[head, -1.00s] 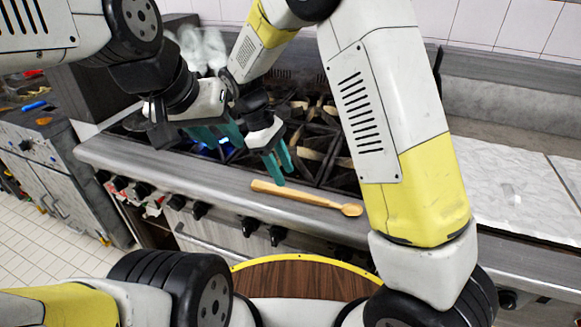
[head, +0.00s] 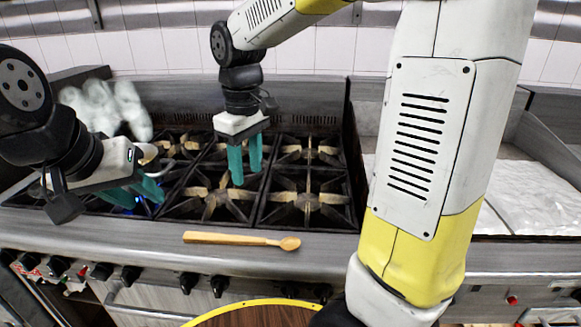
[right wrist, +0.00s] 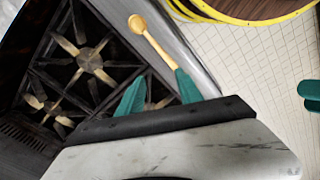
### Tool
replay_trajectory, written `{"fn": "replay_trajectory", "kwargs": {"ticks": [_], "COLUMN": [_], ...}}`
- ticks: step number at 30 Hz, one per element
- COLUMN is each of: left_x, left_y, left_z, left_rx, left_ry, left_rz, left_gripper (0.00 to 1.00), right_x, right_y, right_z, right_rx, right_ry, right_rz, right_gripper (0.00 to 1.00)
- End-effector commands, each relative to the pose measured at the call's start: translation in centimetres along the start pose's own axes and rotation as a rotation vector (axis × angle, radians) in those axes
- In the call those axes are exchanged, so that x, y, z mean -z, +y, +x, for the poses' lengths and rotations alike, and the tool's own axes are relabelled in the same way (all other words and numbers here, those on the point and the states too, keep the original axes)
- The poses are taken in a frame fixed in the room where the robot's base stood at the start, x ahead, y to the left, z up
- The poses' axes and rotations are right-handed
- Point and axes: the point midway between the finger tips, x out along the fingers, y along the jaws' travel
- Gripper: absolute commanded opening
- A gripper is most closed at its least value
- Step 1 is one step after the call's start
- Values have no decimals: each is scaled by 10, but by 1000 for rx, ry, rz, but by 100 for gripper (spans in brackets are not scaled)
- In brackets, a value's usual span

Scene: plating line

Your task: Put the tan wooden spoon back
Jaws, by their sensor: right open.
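The tan wooden spoon (head: 235,239) lies on the steel front ledge of the stove, its bowl toward the right. It also shows in the right wrist view (right wrist: 155,45), near one teal fingertip. My right gripper (head: 245,172) points down over the burner grates, behind the spoon in the head view. Its teal fingers (right wrist: 160,90) are apart with nothing between them. My left gripper (head: 138,193) is at the left over the stove, its teal fingers a little apart and seemingly empty. The spoon's usual place cannot be made out.
The stove's black grates (head: 305,200) lie behind the ledge, with a small blue flame under my left gripper. A blurred whitish shape (head: 105,108) is at the back left. A pale flat surface (head: 535,195) lies right. A round yellow-rimmed wooden top (head: 255,312) is in front.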

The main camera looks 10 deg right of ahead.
Motion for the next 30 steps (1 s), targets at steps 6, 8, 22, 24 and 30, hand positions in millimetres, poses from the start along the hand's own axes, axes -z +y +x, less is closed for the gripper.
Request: {"fn": "replay_trajectory", "kwargs": {"ticks": [6, 8, 22, 24, 30], "left_x": [0, 0, 0, 0, 0], "left_y": [0, 0, 0, 0, 0], "left_z": [0, 0, 0, 0, 0], "left_rx": [0, 0, 0, 0, 0], "left_ry": [0, 0, 0, 0, 0], "left_rz": [0, 0, 0, 0, 0], "left_gripper": [36, 36, 36, 36, 36], "right_x": [-79, -97, -148, -148, -148], "right_y": [8, 7, -4, -4, -4], "right_z": [-34, -38, -40, -40, -41], "right_rx": [-1, -5, -33, -33, -33], "right_ry": [263, 329, 547, 546, 545], "right_rz": [332, 416, 691, 690, 688], "right_gripper": [42, 42, 42, 42, 42]}}
